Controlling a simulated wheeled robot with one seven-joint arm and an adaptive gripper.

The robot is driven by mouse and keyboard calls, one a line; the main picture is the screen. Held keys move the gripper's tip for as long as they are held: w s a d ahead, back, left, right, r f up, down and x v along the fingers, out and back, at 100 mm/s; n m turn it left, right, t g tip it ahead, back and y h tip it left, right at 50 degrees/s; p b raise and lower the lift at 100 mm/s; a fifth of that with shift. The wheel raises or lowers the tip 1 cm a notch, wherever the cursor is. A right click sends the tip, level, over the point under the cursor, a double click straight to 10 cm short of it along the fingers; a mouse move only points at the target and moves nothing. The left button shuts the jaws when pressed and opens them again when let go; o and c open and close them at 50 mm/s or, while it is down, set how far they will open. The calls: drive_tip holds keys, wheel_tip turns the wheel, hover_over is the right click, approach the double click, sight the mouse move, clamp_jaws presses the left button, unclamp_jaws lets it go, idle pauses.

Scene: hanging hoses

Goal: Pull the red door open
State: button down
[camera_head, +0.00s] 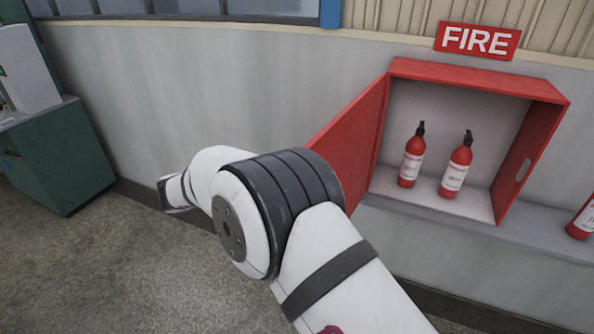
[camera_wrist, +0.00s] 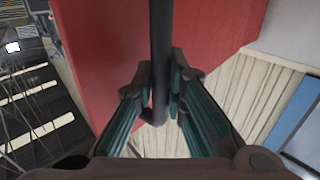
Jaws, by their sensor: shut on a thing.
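The red door (camera_head: 360,125) stands swung open at the left side of the red wall cabinet (camera_head: 470,78) in the head view. My arm covers its lower left part, and its handle is hidden there. In the wrist view, the red door (camera_wrist: 105,55) fills the upper middle. A dark vertical bar handle (camera_wrist: 160,35) runs down in front of it. My gripper (camera_wrist: 163,85) has its teal-padded fingers on both sides of the handle's lower end and is shut on it. My gripper is hidden behind the arm in the head view.
Two red fire extinguishers (camera_head: 411,160) stand inside the cabinet. Another extinguisher (camera_head: 584,218) stands on the ledge at the right edge. A FIRE sign (camera_head: 478,40) is above. A green cabinet (camera_head: 62,160) stands at the far left. The floor (camera_head: 140,270) at lower left is clear.

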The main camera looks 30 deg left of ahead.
drive_tip(key=c, duration=1.6)
unclamp_jaws()
drive_tip(key=v, duration=1.2)
